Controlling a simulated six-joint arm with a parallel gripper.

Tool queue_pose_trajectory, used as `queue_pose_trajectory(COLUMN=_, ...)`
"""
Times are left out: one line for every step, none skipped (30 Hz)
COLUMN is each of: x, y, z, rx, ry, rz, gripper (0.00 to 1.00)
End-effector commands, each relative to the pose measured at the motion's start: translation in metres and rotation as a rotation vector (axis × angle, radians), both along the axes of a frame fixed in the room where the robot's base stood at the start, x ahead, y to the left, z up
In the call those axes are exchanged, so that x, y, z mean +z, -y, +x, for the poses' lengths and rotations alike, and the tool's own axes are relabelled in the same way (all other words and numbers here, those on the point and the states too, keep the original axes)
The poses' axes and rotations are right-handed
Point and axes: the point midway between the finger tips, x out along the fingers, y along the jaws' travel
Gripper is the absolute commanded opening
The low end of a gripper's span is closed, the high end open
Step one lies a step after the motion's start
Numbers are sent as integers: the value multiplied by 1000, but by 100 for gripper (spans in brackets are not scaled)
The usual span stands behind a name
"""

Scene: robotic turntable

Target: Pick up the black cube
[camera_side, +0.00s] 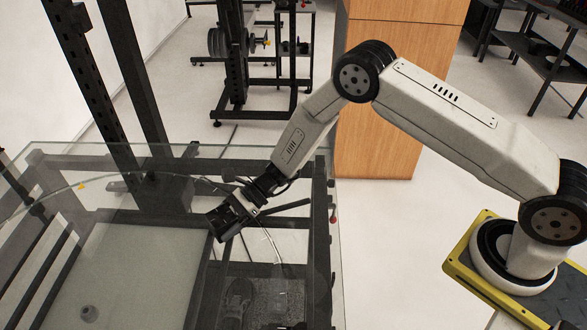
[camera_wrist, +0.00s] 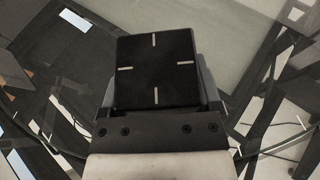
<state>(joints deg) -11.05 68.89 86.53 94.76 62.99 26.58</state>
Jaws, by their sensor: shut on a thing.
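The black cube (camera_wrist: 156,74) fills the middle of the wrist view, with short white marks on the face turned to the camera. My gripper (camera_wrist: 155,112) is shut on it, and the finger edges show beside and below the cube. In the side view my gripper (camera_side: 230,220) is at the end of the arm, over the glass turntable (camera_side: 60,150). The cube there is dark and hard to tell apart from the gripper. I cannot tell for sure whether the cube touches the glass or is above it.
Dark frame posts (camera_side: 125,80) rise behind the glass at the left. A small yellow marker (camera_side: 82,186) is on the glass at the left. A wooden cabinet (camera_side: 385,130) stands behind the arm. The glass left of my gripper looks mostly clear.

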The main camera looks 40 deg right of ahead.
Motion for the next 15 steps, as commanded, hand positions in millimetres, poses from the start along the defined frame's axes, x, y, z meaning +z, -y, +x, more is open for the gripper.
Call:
queue_pose_trajectory(x=4, y=0, z=0, rx=0, ry=1, rz=1, gripper=13)
queue_pose_trajectory(x=6, y=0, z=0, rx=0, ry=1, rz=1, gripper=13)
queue_pose_trajectory(x=10, y=0, z=0, rx=0, ry=1, rz=1, gripper=13)
queue_pose_trajectory(x=13, y=0, z=1, rx=-1, ry=1, rz=1, gripper=13)
queue_pose_trajectory(x=15, y=0, z=1, rx=-1, ry=1, rz=1, gripper=13)
queue_pose_trajectory(x=20, y=0, z=1, rx=-1, ry=1, rz=1, gripper=13)
queue_pose_trajectory(x=24, y=0, z=1, rx=0, ry=2, rz=1, gripper=13)
queue_pose_trajectory(x=27, y=0, z=0, rx=1, ry=2, rz=1, gripper=13)
queue_pose_trajectory(x=30, y=2, z=-4, rx=0, ry=0, rz=0, gripper=13)
queue_pose_trajectory(x=33, y=3, z=-6, rx=0, ry=0, rz=0, gripper=13)
queue_pose_trajectory(x=36, y=4, z=-9, rx=0, ry=-1, rz=0, gripper=13)
queue_pose_trajectory(x=41, y=5, z=-12, rx=-1, ry=0, rz=1, gripper=13)
queue_pose_trajectory(x=44, y=7, z=-15, rx=-1, ry=0, rz=1, gripper=13)
queue_pose_trajectory(x=48, y=8, z=-17, rx=-1, ry=0, rz=1, gripper=13)
queue_pose_trajectory(x=53, y=9, z=-21, rx=-1, ry=0, rz=1, gripper=13)
